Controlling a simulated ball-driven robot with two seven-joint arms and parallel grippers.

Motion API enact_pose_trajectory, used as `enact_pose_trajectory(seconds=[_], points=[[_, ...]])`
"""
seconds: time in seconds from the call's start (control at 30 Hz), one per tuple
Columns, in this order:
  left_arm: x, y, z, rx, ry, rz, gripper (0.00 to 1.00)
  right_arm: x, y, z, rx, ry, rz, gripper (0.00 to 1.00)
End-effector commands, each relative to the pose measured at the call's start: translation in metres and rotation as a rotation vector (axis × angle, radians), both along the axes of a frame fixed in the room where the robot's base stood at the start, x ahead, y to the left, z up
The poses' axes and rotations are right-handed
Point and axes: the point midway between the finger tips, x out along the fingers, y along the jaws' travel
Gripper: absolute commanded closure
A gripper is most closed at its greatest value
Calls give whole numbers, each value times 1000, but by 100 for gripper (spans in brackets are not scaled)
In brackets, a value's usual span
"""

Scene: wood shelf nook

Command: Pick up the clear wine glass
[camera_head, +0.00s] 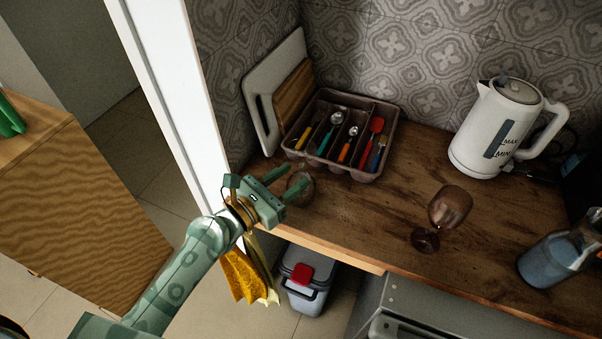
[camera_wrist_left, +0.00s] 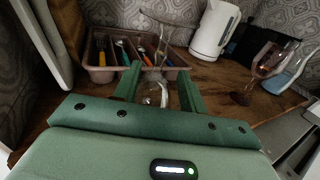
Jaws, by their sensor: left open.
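The clear wine glass (camera_head: 301,192) stands near the counter's front edge and is hard to make out against the wood. It also shows in the left wrist view (camera_wrist_left: 158,52), where its faint bowl rises past the fingertips and its lower part shows between the fingers. My left gripper (camera_head: 294,180) is open, with its fingers pointing at the glass and one on each side of its outline. In the wrist view the gripper (camera_wrist_left: 160,73) holds nothing firmly; whether a finger touches the glass I cannot tell. My right gripper is not in view.
A brown-tinted wine glass (camera_head: 450,207) stands to the right. A cutlery tray (camera_head: 345,172) and cutting boards (camera_head: 263,112) are behind the gripper. A white kettle (camera_head: 478,138) and a blue-filled jug (camera_head: 548,263) are at right. The wooden counter (camera_head: 380,220) is clear mid-front.

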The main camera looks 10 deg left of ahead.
Motion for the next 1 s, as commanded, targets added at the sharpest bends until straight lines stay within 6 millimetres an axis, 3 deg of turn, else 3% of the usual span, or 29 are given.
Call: enact_pose_trajectory(seconds=[0.4, 0.7, 0.87, 1.0], points=[[45, -27, -7, -1, -1, 1, 58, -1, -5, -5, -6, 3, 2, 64], [50, -30, -7, 3, 1, 0, 58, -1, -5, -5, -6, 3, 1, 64], [50, -30, -7, 3, 1, 0, 100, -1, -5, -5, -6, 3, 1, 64], [50, -30, -8, 4, 2, 0, 100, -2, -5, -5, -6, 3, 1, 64]])
